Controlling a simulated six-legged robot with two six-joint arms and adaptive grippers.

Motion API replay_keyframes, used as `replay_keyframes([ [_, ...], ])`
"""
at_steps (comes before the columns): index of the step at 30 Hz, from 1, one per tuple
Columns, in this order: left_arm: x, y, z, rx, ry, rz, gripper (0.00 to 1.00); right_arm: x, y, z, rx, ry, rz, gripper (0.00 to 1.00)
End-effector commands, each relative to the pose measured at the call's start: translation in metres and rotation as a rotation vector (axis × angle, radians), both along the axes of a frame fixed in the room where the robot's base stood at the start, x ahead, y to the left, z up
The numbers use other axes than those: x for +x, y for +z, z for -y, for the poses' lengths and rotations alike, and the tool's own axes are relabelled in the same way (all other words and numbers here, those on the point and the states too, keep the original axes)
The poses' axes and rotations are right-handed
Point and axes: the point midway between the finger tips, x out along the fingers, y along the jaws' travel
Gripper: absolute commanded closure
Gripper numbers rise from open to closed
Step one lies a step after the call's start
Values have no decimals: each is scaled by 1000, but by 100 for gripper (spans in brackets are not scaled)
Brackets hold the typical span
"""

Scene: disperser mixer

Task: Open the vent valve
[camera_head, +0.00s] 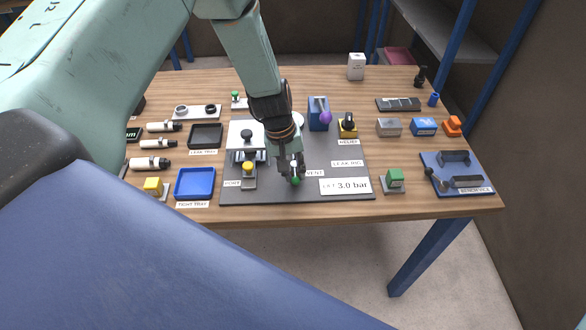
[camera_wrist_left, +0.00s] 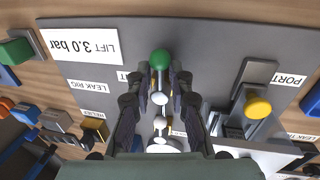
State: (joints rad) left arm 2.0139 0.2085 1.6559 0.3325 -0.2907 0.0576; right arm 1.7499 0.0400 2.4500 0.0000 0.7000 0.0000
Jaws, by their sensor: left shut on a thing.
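The vent valve shows as a green knob (camera_head: 295,181) on a pale lever, beside the VENT label (camera_head: 315,173) on the dark grey rig plate (camera_head: 350,168). In the left wrist view the green knob (camera_wrist_left: 160,58) is at top centre, with the metal lever running down from it. My left gripper (camera_head: 293,169) comes down from above and is shut on the vent valve lever; its fingers (camera_wrist_left: 162,80) stand on both sides just behind the knob. The valve's base is partly hidden by my gripper. My right gripper is not in view.
A yellow-knobbed PORT part (camera_head: 248,167) stands left of the valve. The RELIEF block (camera_head: 348,130) and a blue block with a purple knob (camera_head: 325,116) stand behind right. A blue tray (camera_head: 195,184) sits left of the plate.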

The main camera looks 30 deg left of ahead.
Motion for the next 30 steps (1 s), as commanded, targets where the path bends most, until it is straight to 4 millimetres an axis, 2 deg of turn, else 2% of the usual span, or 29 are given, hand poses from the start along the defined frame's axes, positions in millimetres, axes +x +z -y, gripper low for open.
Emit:
replay_keyframes([
  [2,-4,-1,1,-3,-2,-11,100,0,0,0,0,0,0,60],
  [3,-4,-1,1,-3,-2,-11,76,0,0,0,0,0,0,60],
  [10,-2,-1,1,-1,-1,-6,57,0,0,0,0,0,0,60],
  [18,-1,0,0,-1,-2,-3,57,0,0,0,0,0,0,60],
  [22,-1,7,-1,-1,0,0,57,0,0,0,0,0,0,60],
  [26,-2,25,-4,-2,-1,1,57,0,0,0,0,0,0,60],
  [30,-5,53,-9,-3,0,2,57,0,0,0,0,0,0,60],
])
